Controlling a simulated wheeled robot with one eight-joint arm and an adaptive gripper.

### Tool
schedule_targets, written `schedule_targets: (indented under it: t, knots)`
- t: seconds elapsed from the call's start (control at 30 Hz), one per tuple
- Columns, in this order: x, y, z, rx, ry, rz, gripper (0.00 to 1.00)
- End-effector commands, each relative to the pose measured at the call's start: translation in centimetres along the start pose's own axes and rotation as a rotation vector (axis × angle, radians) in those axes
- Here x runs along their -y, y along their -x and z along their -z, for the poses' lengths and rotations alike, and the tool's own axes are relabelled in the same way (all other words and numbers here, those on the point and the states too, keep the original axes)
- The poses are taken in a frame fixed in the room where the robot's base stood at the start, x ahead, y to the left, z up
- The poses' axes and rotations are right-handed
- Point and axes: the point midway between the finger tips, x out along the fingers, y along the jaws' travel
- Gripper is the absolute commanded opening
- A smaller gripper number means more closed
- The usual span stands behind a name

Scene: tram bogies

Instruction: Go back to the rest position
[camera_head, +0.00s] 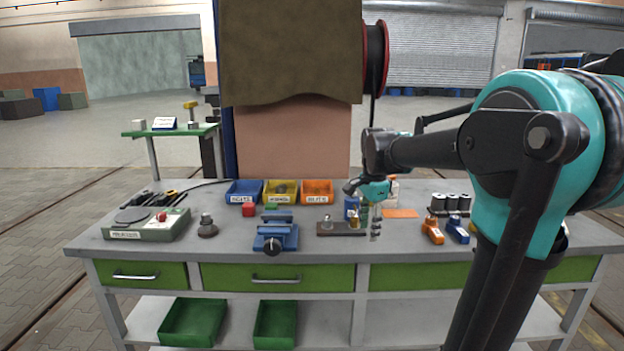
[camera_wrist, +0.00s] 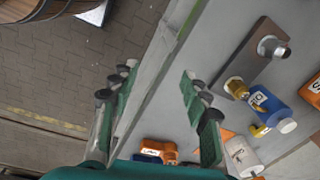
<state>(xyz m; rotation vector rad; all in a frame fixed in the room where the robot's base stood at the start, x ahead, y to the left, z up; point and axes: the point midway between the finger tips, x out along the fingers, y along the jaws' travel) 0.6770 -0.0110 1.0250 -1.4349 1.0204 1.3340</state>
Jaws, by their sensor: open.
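My gripper (camera_head: 375,232) hangs over the right-middle of the grey workbench (camera_head: 335,205), fingers pointing down, beside a dark block with metal fittings (camera_head: 341,229). In the wrist view my gripper (camera_wrist: 160,70) has its two fingers spread apart, with nothing between them. The bench's front edge and the paved floor show between and behind the fingers. My arm reaches in from the right and hides part of the bench's right side.
A blue vise (camera_head: 276,237), a grey device with a red button (camera_head: 147,225) and bins, including a blue one (camera_head: 244,192), are on the bench. A blue bottle (camera_wrist: 268,106) lies close to the fingers' right. Orange (camera_head: 432,231) and blue items stand further right.

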Motion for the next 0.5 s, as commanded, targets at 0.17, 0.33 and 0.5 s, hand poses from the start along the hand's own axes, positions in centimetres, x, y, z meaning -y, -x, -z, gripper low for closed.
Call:
schedule_targets:
  t: [0.17, 0.33, 0.5]
  knots:
    - [-3.2, -3.5, -0.1, -0.016, 0.218, 0.047, 0.47]
    - [-8.2, -8.4, -0.4, -0.062, 0.551, 0.111, 0.47]
    - [-14.1, -13.4, -1.1, -0.140, 0.913, 0.163, 0.47]
